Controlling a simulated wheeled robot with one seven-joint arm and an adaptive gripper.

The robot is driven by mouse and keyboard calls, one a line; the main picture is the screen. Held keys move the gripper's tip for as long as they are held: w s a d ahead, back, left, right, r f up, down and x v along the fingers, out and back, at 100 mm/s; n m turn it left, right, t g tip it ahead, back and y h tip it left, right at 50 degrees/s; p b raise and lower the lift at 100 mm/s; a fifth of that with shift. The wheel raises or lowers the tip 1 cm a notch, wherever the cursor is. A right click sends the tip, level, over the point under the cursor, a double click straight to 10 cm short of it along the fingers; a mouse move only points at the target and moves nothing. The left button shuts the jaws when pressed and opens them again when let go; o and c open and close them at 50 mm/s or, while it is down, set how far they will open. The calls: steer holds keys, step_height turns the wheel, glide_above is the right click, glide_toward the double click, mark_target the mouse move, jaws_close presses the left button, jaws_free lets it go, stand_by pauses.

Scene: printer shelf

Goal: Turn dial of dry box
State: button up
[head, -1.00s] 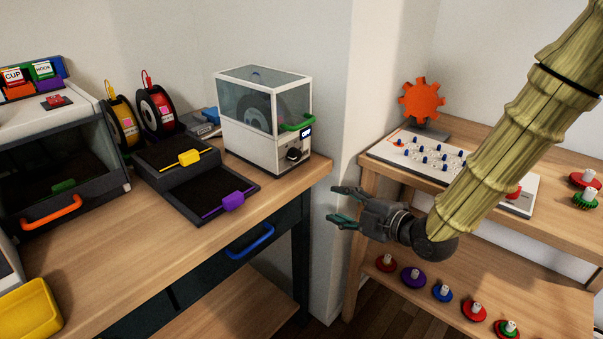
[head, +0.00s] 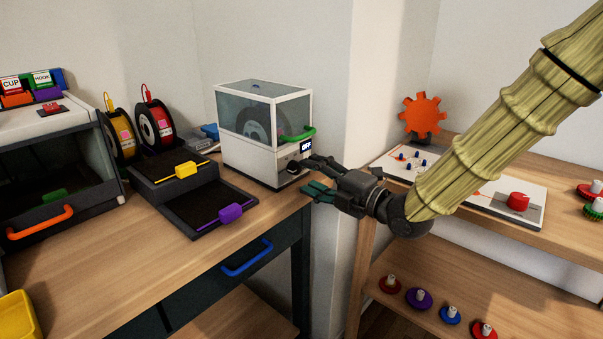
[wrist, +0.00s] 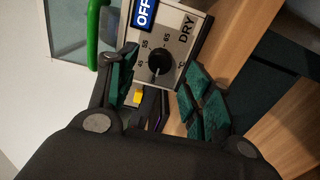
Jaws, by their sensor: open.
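The dry box (head: 250,158) is a white box with a clear upper part and a green handle (head: 297,135). It stands at the right end of the wooden desk. Its black dial (wrist: 159,62) sits on a front panel with numbers and the word DRY; a display (wrist: 145,13) beside it reads OFF. My gripper (head: 306,179) is open at the right front of the box. In the wrist view its green-padded fingers (wrist: 154,98) lie on either side of the dial in the picture, and nothing is between them. Whether they touch the dial I cannot tell.
Filament spools (head: 156,126) stand behind. A second shelf (head: 440,250) on the right holds an orange gear and a white board.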

mark_target(298, 169)
steer(key=shift+x, duration=1.9)
steer(key=c, duration=1)
steer(key=shift+c, duration=0.2)
